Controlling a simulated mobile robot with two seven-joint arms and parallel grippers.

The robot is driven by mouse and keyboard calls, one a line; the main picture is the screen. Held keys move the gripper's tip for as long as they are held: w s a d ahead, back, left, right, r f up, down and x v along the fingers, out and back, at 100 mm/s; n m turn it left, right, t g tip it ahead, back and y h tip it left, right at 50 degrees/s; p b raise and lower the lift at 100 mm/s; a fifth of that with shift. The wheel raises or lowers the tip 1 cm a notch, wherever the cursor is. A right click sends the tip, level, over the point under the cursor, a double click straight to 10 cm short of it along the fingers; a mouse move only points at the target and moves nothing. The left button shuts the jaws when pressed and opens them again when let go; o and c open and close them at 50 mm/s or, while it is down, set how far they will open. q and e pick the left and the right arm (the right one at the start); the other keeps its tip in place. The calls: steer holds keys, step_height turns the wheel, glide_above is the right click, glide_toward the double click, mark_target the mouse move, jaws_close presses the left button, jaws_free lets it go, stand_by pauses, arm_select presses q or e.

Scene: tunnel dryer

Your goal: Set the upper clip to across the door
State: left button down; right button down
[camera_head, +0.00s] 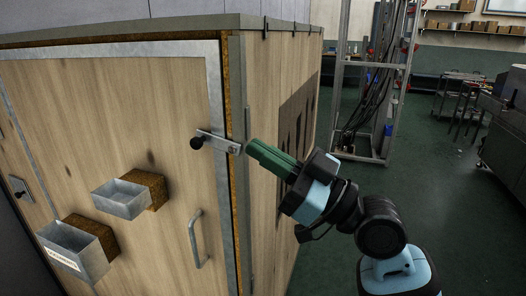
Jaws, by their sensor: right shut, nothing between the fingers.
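The upper clip (217,142) is a flat metal bar with a black knob (196,143) at its left end. It sits near the right edge of the wooden door (150,120), lying roughly level, tilted slightly down to the right, and crosses the metal edge strip. My right gripper (252,148) is shut and empty. Its green fingers point left, with their tips close to the clip's right end; I cannot tell whether they touch. My left gripper is not in view.
A door handle (196,240) is below the clip. Two metal boxes, an upper one (120,200) and a labelled lower one (72,250), stick out from the door. Another clip (20,189) is at far left. Open green floor (430,190) lies to the right.

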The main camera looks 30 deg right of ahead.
mark_target(214, 143)
steer(key=x, duration=0.2)
steer(key=p+x, duration=0.1)
steer(key=x, duration=0.3)
steer(key=shift+w+a+r+p, duration=0.15)
steer(key=shift+a+r+p, duration=0.05)
steer(key=shift+r+p, duration=0.25)
steer(key=w+f, duration=0.1)
steer(key=w+a+f, duration=0.1)
steer(key=shift+w+f, duration=0.2)
steer(key=shift+f, duration=0.1)
steer(key=shift+w+a+f+b, duration=0.2)
steer(key=shift+w+f+b, duration=0.1)
steer(key=shift+f+b, duration=0.1)
